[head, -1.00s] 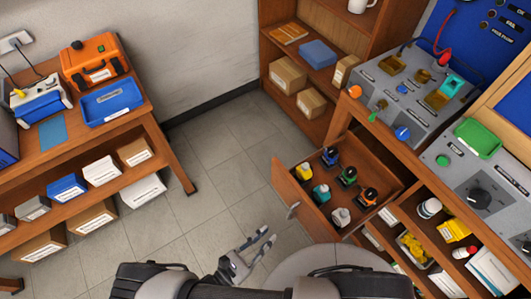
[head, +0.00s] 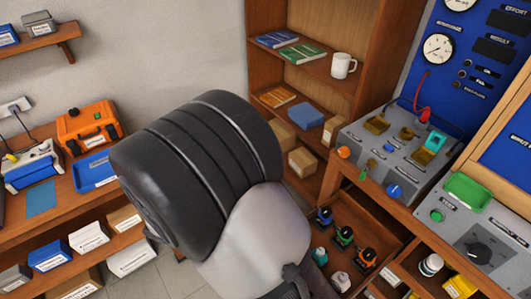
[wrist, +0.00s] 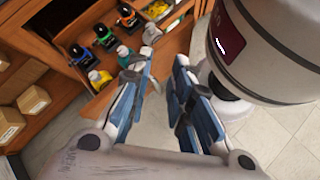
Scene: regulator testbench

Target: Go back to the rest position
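My gripper (wrist: 162,72) shows in the wrist view with its two fingers apart and nothing between them. It is over the floor beside the open drawer (wrist: 72,28). In the head view my gripper is hidden, and my arm fills the middle of the picture. The drawer holds several small parts, including a green-and-black one (wrist: 105,38), an orange-and-black one (wrist: 127,15), a yellow one (wrist: 98,78), a teal one (wrist: 123,57) and a white one (wrist: 150,30). In the head view my arm covers the drawer's left part.
The testbench (head: 385,160) stands right of my arm, with a green tray (head: 467,191) on it. A wooden shelf (head: 300,75) with a white mug (head: 343,66) stands behind. A left table holds an orange case (head: 90,128) and a blue tray (head: 93,172).

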